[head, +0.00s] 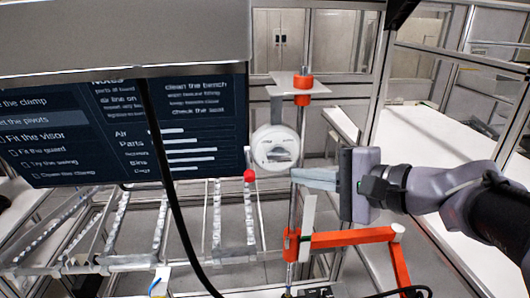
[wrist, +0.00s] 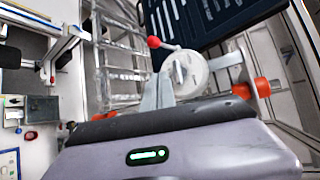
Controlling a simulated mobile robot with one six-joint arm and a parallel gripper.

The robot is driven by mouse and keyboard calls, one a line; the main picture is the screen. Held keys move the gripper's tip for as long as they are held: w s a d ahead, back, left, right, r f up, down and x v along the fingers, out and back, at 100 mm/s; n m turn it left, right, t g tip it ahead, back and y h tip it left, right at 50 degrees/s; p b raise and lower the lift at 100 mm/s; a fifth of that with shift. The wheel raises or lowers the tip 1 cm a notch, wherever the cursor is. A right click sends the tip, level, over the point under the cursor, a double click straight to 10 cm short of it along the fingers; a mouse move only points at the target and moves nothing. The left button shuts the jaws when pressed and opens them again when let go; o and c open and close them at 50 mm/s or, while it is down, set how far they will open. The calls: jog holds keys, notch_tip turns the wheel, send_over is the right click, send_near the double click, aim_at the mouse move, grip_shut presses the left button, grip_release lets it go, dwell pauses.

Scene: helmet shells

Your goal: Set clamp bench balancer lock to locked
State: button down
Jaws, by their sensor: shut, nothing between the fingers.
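The balancer is a white round drum (head: 275,147) hanging under a grey bracket, with a dark-marked label on its face. A small lever with a red ball knob (head: 249,176) sits at its lower left. In the wrist view the drum (wrist: 190,72) is just beyond my fingertips, and the red knob (wrist: 153,43) sticks out at its upper left. My gripper (head: 296,177) is shut and empty, its fingers pointing left just below and right of the drum. In the wrist view my fingers (wrist: 157,92) partly cover the drum's left edge. I cannot tell whether they touch it.
An orange collar (head: 302,83) is on the upright post right of the drum. An orange arm (head: 350,238) juts out below my gripper. A dark screen (head: 120,130) fills the left, with a black cable hanging in front. Metal roller rails (head: 160,230) lie below.

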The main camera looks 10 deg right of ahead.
jog(key=p, duration=0.1)
send_near(248, 163)
notch_tip(248, 163, down, 3)
jog(key=shift+m+g, duration=0.4)
jog(key=shift+g, duration=0.3)
jog(key=w+a+p, duration=0.2)
jog(key=w+p, duration=0.1)
jog(key=w+a+p, duration=0.1)
jog(key=p, duration=0.1)
jog(key=shift+w+r, duration=0.15)
jog(key=shift+w, duration=0.15)
jog(key=shift+a, duration=0.1)
